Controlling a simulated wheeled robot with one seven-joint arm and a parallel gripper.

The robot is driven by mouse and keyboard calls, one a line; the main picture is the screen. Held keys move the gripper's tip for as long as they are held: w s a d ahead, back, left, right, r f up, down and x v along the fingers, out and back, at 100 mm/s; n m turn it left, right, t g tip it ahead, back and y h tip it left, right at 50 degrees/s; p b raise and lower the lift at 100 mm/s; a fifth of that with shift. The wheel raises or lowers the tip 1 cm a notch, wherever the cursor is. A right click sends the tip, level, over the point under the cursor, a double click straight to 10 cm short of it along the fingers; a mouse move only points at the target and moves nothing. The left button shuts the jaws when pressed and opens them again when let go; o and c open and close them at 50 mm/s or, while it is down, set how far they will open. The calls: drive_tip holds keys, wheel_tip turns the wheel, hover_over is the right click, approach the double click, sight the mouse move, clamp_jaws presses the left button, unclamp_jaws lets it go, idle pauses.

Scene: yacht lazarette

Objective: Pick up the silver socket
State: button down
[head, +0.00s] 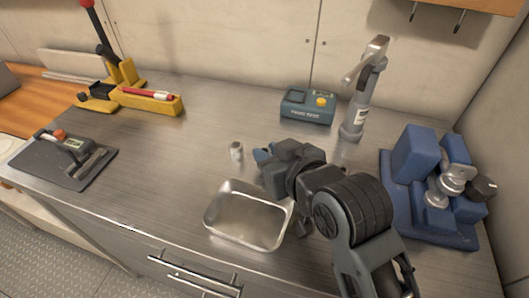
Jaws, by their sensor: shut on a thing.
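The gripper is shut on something. The blue-grey fingertip area is small, and my gripper and wrist hide what is between the jaws, so I cannot make out the held thing.
An empty metal tray (247,236) lies in front of the gripper. A teal box with a yellow button (308,106) and a grey tap-like post (360,100) stand behind. A blue fixture (405,205) is at right. A yellow tool (150,101) and dark plate (40,165) are left.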

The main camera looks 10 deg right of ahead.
drive_tip(key=shift+r, duration=0.15)
wheel_tip(320, 180, up, 4)
drive_tip(key=shift+f, duration=0.1)
drive_tip(key=s+d+r+p, duration=0.5)
drive_tip(key=s+d+r, duration=0.2)
drive_tip(key=s, duration=0.2)
drive_tip(key=shift+p, duration=0.35)
drive_tip(key=shift+d, duration=0.1)
